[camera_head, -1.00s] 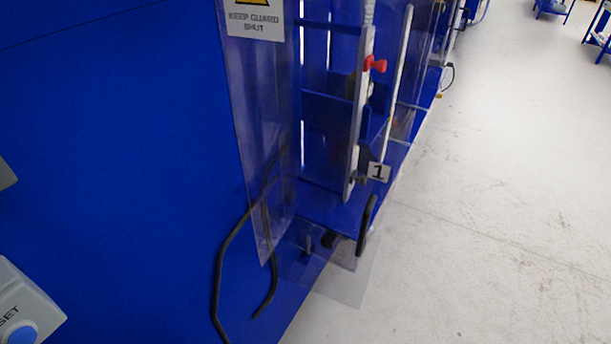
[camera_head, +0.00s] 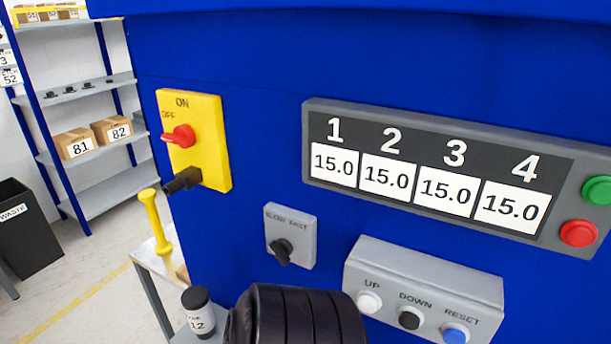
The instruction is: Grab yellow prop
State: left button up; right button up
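The yellow prop (camera_head: 159,228) is a slim yellow rod with a thicker top end and a wider bottom end. It stands nearly upright, slightly tilted, at the left side of the blue machine. Its lower end is at a small light-topped table (camera_head: 152,268); I cannot tell exactly how it rests there. A short dark piece (camera_head: 183,180) sticks out near its top, by the lower edge of the yellow switch plate.
The blue machine (camera_head: 240,60) carries a yellow ON/OFF plate (camera_head: 207,130), a display panel (camera_head: 420,180), a speed knob (camera_head: 283,250) and a button box (camera_head: 425,295). A dark canister (camera_head: 198,311) stands low left. Shelving (camera_head: 95,85) and a waste bin (camera_head: 25,230) stand behind.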

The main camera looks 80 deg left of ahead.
aim_at(148, 196)
jog(key=u, duration=3.65)
jog(key=z, duration=0.35)
jog(key=i+j+z, duration=0.25)
jog(key=j+z, duration=0.25)
jog(key=j, duration=0.25)
jog(key=i+j+z, duration=0.1)
jog(key=j+z, duration=0.2)
jog(key=j, duration=0.1)
